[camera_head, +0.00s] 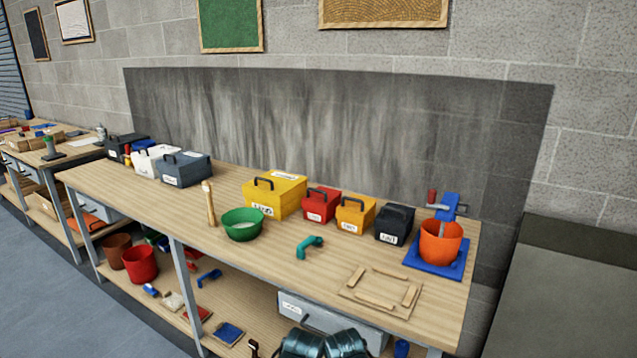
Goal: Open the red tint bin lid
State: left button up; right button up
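The red tint bin (321,204) stands on the wooden workbench, between a larger yellow bin and a smaller orange-yellow bin. It is a small red box with a white label on its front and a dark handle on top. Its lid looks closed. The label is too small to read.
The large yellow bin (273,197), orange-yellow bin (354,215) and black bin (394,225) flank it closely. In front are a green bowl (243,228), a teal handle-like piece (309,246) and a wooden frame (381,291). An orange bucket (441,243) stands at right.

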aim_at(321, 200)
jog(key=i+j+z, duration=0.2)
jog(key=j, duration=0.2)
jog(key=i+j+z, duration=0.2)
jog(key=j, duration=0.25)
jog(key=j+z, duration=0.2)
jog(key=j, duration=0.25)
jog(key=i+j+z, duration=0.15)
jog(key=j, duration=0.3)
